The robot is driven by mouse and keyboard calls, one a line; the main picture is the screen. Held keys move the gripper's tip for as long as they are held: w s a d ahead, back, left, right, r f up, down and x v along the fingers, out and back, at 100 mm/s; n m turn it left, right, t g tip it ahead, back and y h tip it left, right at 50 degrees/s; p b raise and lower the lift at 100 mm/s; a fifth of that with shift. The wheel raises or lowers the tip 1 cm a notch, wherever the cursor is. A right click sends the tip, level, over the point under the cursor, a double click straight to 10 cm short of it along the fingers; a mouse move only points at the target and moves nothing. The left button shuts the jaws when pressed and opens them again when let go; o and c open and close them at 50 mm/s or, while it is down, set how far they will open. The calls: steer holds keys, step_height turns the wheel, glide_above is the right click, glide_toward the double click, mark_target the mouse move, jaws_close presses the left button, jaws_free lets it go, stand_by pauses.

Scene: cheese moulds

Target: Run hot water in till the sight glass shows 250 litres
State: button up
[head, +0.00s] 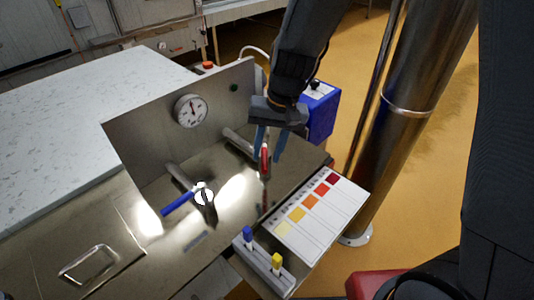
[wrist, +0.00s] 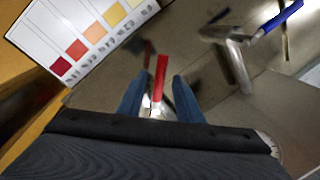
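A tap with a red lever handle (head: 264,158) comes out of the steel panel, and the lever shows in the wrist view (wrist: 161,78). My gripper (head: 267,158) is over it with its two blue fingers apart, one on each side of the lever. In the wrist view my gripper (wrist: 157,88) shows gaps between the fingers and the lever. A second tap with a blue lever handle (head: 178,204) stands to the left; its blue lever (wrist: 280,17) is also at the wrist view's upper right. I cannot make out a sight glass or a litre scale.
A round dial gauge (head: 191,110) is on the steel panel. A colour card (head: 318,214) and a rack with a blue and a yellow piece (head: 262,264) are at the front right. A blue box (head: 322,112) and a steel column (head: 405,100) stand right of my gripper.

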step_height(320, 180, up, 7)
steer(key=d, duration=0.1)
steer(key=shift+d+f+b, duration=0.15)
steer(key=shift+b, duration=0.15)
